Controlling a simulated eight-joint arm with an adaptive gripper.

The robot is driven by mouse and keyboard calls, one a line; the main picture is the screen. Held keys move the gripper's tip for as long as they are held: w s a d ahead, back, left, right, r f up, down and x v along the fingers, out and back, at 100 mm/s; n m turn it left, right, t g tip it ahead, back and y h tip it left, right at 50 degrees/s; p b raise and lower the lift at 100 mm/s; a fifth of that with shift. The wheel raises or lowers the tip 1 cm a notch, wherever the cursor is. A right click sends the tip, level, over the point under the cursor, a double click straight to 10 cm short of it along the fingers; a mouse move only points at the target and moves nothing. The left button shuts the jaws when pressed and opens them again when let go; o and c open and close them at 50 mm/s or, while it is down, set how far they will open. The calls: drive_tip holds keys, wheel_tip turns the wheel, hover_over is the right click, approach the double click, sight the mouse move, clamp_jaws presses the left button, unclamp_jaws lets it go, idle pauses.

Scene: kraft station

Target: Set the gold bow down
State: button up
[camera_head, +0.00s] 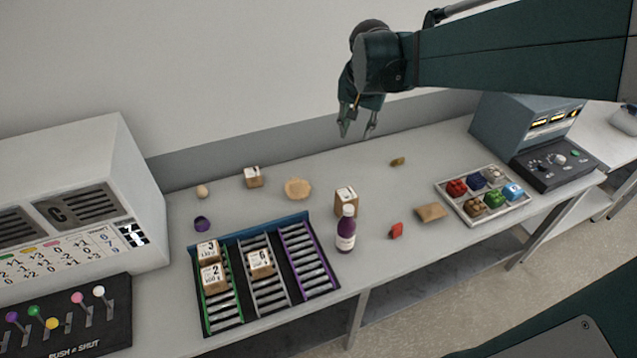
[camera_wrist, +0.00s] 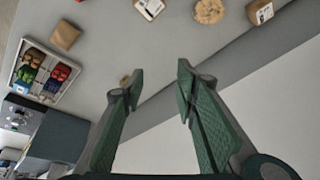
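A small gold-brown piece (camera_head: 397,161), which looks like the gold bow, lies on the bench near its back edge. It also shows in the wrist view, partly hidden beside the left fingertip (camera_wrist: 125,80). My gripper (camera_head: 356,133) is open and empty, raised above the back of the bench, to the left of the gold piece in the head view. In the wrist view its two fingers (camera_wrist: 160,78) stand wide apart with nothing between them. I cannot tell the exact height of the fingertips above the bench.
A compartment tray (camera_head: 449,204) of coloured bows stands at right, before a blue-grey machine (camera_head: 510,115). A brown packet (camera_head: 431,212), red piece (camera_head: 396,230), purple bottle (camera_head: 346,232), box (camera_head: 346,198) and round tan piece (camera_head: 297,188) stand mid-bench. A roller rack (camera_head: 314,292) is at left.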

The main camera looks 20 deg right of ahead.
drive_tip(key=s+a+n+t, duration=0.1)
drive_tip(key=s+a+n, duration=0.3)
drive_tip(key=s+a, duration=0.4)
drive_tip(key=s+a+f+n+t+y, duration=0.1)
drive_tip(key=s+a+n, duration=0.3)
drive_tip(key=s+a, duration=0.5)
drive_tip(key=s+t, duration=0.1)
drive_tip(key=s, duration=0.3)
drive_tip(key=shift+s+a+f+n+t+y, duration=0.15)
drive_tip(key=shift+s+f+n+t+y, duration=0.15)
drive_tip(key=shift+n, duration=0.1)
